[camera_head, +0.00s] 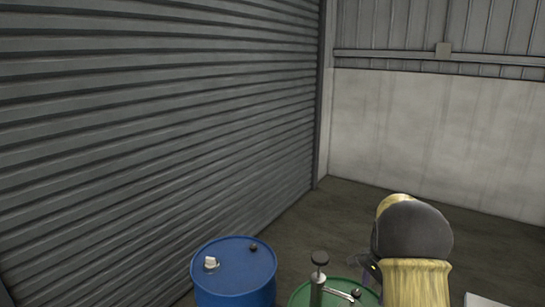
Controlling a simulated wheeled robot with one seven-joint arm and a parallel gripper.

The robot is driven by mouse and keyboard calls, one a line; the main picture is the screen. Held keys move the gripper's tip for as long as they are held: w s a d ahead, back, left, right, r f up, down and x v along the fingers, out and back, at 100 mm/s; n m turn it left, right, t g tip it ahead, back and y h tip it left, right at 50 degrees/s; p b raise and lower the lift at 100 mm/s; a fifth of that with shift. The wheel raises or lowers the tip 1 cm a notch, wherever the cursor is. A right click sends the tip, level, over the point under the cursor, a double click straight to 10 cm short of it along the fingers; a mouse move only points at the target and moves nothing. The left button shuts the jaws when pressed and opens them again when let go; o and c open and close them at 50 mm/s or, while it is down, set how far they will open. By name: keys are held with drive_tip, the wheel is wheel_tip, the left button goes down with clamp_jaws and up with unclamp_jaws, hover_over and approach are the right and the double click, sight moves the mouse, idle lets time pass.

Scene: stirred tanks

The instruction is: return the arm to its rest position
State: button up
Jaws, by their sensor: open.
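The yellow and dark grey body at the lower right looks like a link of my own arm, bent close to the camera. I cannot make out my gripper's fingers in this view. A small dark part shows just left of the link, partly hidden by it, and I cannot tell what it is.
A blue drum (236,280) with a white cap stands at the bottom centre. A ribbed shutter (160,130) fills the left. Bare floor (345,207) lies behind.

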drive_tip(key=s+a+r+n+p, duration=0.1)
drive_tip(key=s+a+r+n, duration=0.2)
drive_tip(key=s, duration=0.4)
drive_tip(key=s+a+r+n+t+p, duration=0.1)
drive_tip(key=s+a+r+n+p, duration=0.1)
drive_tip(key=s+a+n, duration=0.3)
drive_tip(key=s+a+r+n+t+p, duration=0.1)
drive_tip(key=s+a+n, duration=0.4)
drive_tip(key=s, duration=0.6)
drive_tip(key=p+v, duration=0.1)
drive_tip(key=v, duration=0.1)
drive_tip(key=shift+r, duration=0.4)
drive_tip(key=shift+w, duration=0.1)
